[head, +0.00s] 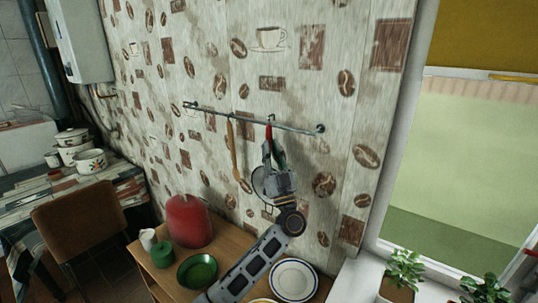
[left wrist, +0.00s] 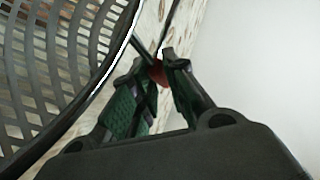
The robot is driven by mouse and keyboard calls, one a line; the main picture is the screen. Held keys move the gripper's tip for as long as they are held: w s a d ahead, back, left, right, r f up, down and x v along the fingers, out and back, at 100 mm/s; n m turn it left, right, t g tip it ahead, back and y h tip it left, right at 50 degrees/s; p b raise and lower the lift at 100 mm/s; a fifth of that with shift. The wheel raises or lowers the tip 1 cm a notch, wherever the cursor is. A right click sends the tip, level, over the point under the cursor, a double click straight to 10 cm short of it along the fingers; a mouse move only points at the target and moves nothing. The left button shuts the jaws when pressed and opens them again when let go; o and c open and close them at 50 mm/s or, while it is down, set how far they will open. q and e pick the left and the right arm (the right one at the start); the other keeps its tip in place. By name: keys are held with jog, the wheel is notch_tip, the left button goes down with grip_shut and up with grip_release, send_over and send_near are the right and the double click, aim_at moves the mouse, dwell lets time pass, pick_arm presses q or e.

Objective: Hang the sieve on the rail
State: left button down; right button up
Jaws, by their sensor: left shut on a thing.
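The rail (head: 215,110) is a thin metal bar on the patterned wall, in the middle of the head view. The sieve (head: 258,182) is grey with a pale rim, below the rail and partly behind my left gripper (head: 272,155). Its mesh bowl (left wrist: 50,60) fills the left of the left wrist view. My left gripper points up at the rail and is shut on the sieve's red handle (left wrist: 157,72). A red tip of the handle (head: 268,132) shows at rail height in the head view. I cannot tell whether it touches the rail. My right gripper is not in view.
A wooden utensil (head: 232,150) hangs on the rail left of the sieve. Below, a wooden counter holds a red bread-bin-like object (head: 187,222), a green bowl (head: 197,271), a green jar (head: 162,255) and a white plate (head: 293,279). The rail's right end is free.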

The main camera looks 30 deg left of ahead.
pick_arm(q)
jog(key=shift+w+d+b, duration=0.1)
jog(key=shift+w+b, duration=0.55)
jog(key=shift+w, duration=0.15)
jog(key=shift+f+b, duration=0.35)
jog(key=shift+f, duration=0.75)
jog(key=c, duration=1.3)
grip_release()
jog(key=shift+c, duration=0.2)
jog(key=shift+d+f, duration=0.1)
jog(key=shift+f, duration=0.05)
jog(key=v, duration=1.2)
